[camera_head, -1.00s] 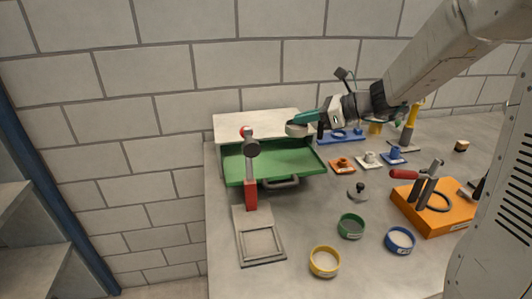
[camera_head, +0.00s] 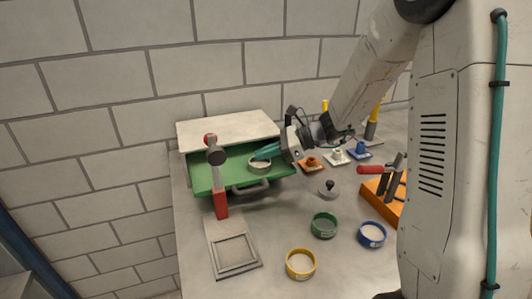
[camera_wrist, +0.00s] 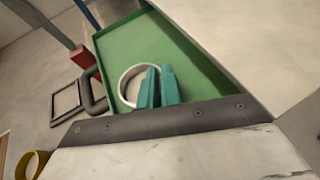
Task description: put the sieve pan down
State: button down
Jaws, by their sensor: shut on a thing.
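The sieve pan (camera_head: 260,164) is a small round pan with a pale rim. My gripper (camera_head: 265,153) has teal fingers and is shut on the pan's rim. The pan is over the green tray (camera_head: 203,176), near its front handle side. In the wrist view the fingers (camera_wrist: 158,88) grip the right side of the pan's rim (camera_wrist: 124,88), and the green tray (camera_wrist: 125,42) lies around and below it. I cannot tell whether the pan touches the tray floor. The inside of the pan is partly hidden by the fingers.
A square frame (camera_head: 236,268) lies in front. A pale board (camera_head: 228,130) is behind the tray.

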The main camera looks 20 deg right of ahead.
jog(key=shift+f, duration=0.15)
jog(key=c, duration=1.6)
grip_release()
